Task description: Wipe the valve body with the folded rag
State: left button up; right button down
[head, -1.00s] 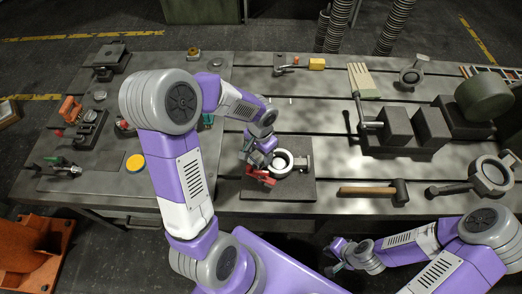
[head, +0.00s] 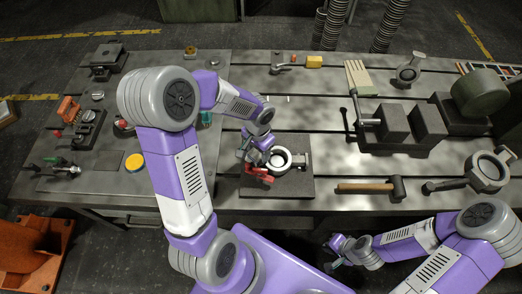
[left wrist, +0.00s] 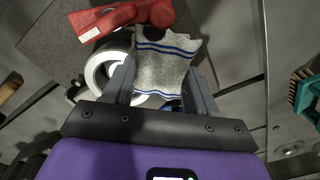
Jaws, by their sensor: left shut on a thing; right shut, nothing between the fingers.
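The folded rag (left wrist: 165,62), pale grey-white with blue stripes, is between the fingers of my left gripper (left wrist: 160,82), which is shut on it. The valve body (head: 281,160) is a pale metal ring on a dark plate. In the left wrist view the valve body (left wrist: 101,73) is partly hidden behind the rag and a finger. The rag overlaps the ring's side in that view; I cannot tell whether they touch. In the head view my left gripper (head: 256,156) is at the ring's left side. My right gripper (head: 335,254) is shut and empty, off the table's front edge.
A red clamp-like part (head: 259,174) sits close beside the valve body. A hammer (head: 372,188) and a large vise (head: 400,130) are to the right. Bare table lies behind the valve.

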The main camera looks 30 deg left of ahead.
pick_arm(q)
notch_tip(320, 180, up, 4)
jog(key=shift+w+d+f+p, duration=0.1)
jog(key=shift+w+f+p, duration=0.05)
jog(key=shift+p, duration=0.75)
jog(key=shift+r+p, duration=1.5)
jog(key=shift+r, duration=0.4)
